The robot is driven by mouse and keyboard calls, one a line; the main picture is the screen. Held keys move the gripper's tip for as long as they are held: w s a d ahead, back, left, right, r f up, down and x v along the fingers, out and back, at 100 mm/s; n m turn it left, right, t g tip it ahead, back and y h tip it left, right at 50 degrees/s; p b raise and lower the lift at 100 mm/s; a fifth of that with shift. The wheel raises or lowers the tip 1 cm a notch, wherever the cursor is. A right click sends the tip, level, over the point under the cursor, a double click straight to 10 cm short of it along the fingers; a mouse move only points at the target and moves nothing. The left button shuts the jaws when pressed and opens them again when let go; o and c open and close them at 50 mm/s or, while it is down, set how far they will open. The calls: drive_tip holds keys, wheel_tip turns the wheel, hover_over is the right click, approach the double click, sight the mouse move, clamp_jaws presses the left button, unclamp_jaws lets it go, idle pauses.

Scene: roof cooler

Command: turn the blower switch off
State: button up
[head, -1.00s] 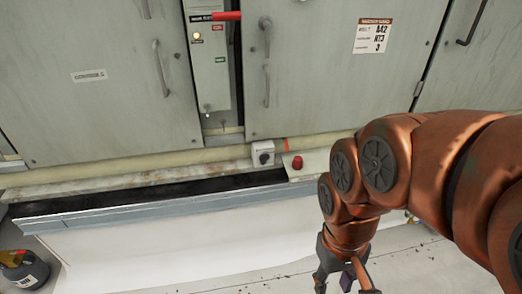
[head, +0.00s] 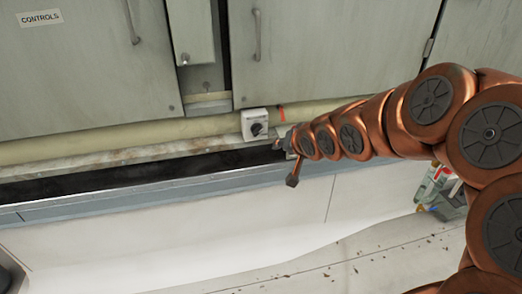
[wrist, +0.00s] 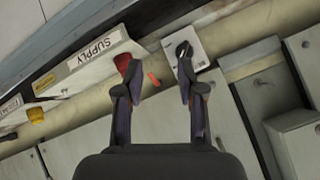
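A pale switch box (head: 255,119) with a dark knob sits on the ledge under the cabinets, just left of my gripper (head: 285,161). The box also shows in the wrist view (wrist: 198,59), partly behind the right fingertip. Its lettering is too small to read, and which way the knob points is hard to tell. My gripper (wrist: 157,68) is open and empty, its two fingers well apart. I cannot tell whether a finger touches the box.
A red button (wrist: 122,64) sits near the left finger, beside a SUPPLY label (wrist: 98,50). An orange mark (wrist: 154,79) lies on the pipe between the fingers. Cabinet doors (head: 325,45) with handles stand behind.

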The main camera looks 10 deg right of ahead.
sight(260, 131)
drive_tip(key=shift+w+a+f+m+t+y+b, duration=0.3)
drive_tip(key=shift+w+a+f+t+y+b, duration=0.35)
drive_tip(key=shift+w+b, duration=1.45)
drive_tip(key=shift+w+a+f+m+t+y+b, duration=0.35)
drive_tip(key=shift+w+f+t+b, duration=0.65)
drive_tip(key=shift+w, duration=2.25)
drive_tip(key=shift+w+a+f+m+t+y+b, duration=0.4)
drive_tip(key=shift+w+f+b, duration=0.75)
drive_tip(key=shift+w, duration=1.5)
drive_tip(key=shift+a+r, duration=0.1)
drive_tip(key=shift+r, duration=0.1)
clamp_jaws()
